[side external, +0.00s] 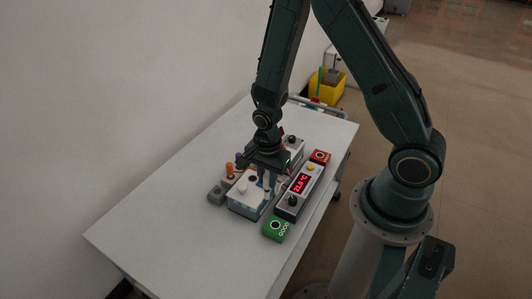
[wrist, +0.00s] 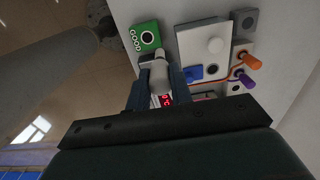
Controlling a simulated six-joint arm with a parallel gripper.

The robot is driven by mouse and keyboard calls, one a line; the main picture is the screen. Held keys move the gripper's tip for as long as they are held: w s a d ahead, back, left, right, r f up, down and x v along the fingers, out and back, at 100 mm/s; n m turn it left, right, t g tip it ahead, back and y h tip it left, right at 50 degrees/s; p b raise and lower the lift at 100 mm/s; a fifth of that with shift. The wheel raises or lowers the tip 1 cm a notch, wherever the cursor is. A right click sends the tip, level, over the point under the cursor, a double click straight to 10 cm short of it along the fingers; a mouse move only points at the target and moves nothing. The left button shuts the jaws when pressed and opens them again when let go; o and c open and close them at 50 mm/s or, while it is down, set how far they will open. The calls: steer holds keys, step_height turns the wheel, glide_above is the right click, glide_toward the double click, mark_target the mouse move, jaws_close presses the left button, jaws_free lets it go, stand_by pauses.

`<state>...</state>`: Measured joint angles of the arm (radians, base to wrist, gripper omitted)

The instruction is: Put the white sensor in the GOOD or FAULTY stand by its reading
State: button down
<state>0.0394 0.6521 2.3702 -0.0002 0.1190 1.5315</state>
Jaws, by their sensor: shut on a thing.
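My gripper (wrist: 160,85) is shut on the white sensor (wrist: 159,72), which stands between the two fingers in the wrist view. In the side view my gripper (side external: 267,183) is over the middle of the equipment, and the sensor is mostly hidden by the fingers. The meter's red display (side external: 301,183) seems to read 21.5 °C; part of it shows behind the sensor in the wrist view (wrist: 166,101). The green GOOD stand (side external: 276,229) has a dark round hole with nothing in it and also shows in the wrist view (wrist: 146,36). The red stand (side external: 320,157) is at the meter's far end.
A white box (side external: 243,201) stands left of the meter. An orange plug (side external: 230,170), a purple plug (wrist: 247,80) and a grey block (side external: 216,195) are beside it. The meter carries a yellow button (side external: 311,167) and a black knob (side external: 292,200). The table's near left (side external: 150,225) is bare.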

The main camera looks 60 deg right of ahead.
steer(key=shift+s+a+f, duration=0.1)
steer(key=shift+s+f, duration=0.45)
steer(key=shift+f, duration=0.2)
steer(key=shift+s+d+f, duration=0.1)
steer(key=shift+s+f, duration=0.4)
steer(key=shift+f, duration=0.3)
steer(key=shift+s+a+f, duration=0.1)
steer(key=shift+s+f, duration=0.45)
steer(key=shift+f, duration=0.2)
steer(key=shift+f, duration=0.1)
steer(key=shift+f, duration=3)
steer(key=shift+f, duration=1.8)
steer(key=c, duration=1.2)
jaws_free()
